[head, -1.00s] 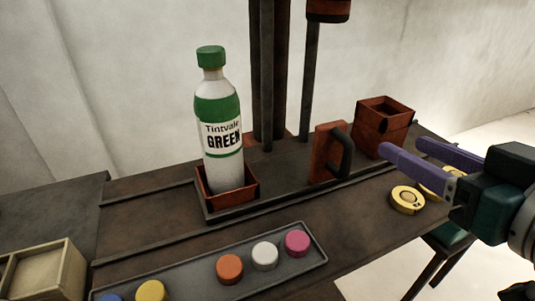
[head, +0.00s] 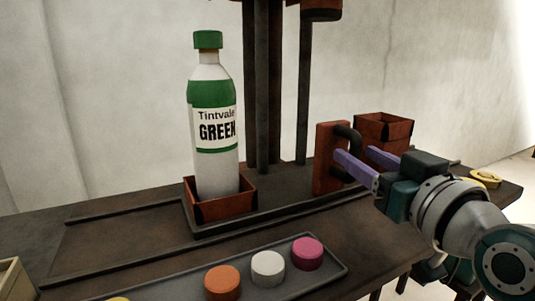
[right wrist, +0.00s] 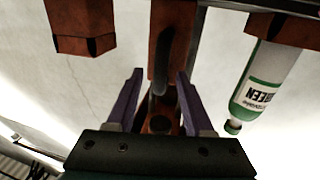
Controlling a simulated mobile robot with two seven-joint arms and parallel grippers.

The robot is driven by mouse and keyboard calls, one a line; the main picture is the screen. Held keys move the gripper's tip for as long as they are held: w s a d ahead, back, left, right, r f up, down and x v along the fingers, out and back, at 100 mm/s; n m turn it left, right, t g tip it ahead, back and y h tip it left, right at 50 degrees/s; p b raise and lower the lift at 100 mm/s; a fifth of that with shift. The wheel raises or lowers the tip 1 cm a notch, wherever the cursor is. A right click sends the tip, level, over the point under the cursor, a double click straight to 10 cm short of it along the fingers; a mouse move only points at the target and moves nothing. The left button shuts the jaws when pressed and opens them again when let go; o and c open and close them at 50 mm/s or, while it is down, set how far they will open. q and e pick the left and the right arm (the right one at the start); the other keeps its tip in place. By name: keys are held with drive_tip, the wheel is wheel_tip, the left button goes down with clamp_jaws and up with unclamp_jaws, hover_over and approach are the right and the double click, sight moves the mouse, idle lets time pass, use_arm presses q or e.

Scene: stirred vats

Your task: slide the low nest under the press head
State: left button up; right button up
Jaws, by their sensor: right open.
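The low nest (head: 222,208), a shallow red-brown square cup, stands at the left end of a dark sliding plate (head: 285,190). A green-and-white "Tintvale GREEN" bottle (head: 214,120) stands upright in it. The press head (head: 320,8) shows at the top edge, right of the low nest and cut off by the frame. A red upright with a dark handle (head: 350,136) stands on the plate's right part. My right gripper (head: 356,153) is open at the handle. In the right wrist view the handle (right wrist: 163,60) lies between the fingers, with no clear contact. My left gripper is out of view.
A taller red-brown nest (head: 383,131) stands behind the handle. Dark posts (head: 275,90) rise behind the plate. A grey tray (head: 335,272) with coloured caps lies in front. A yellow disc (head: 485,178) lies at the right. The bench between tray and plate is clear.

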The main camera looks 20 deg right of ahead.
drive_tip(key=shift+w+d, duration=0.15)
drive_tip(key=shift+w, duration=1.05)
clamp_jaws()
idle(0.6)
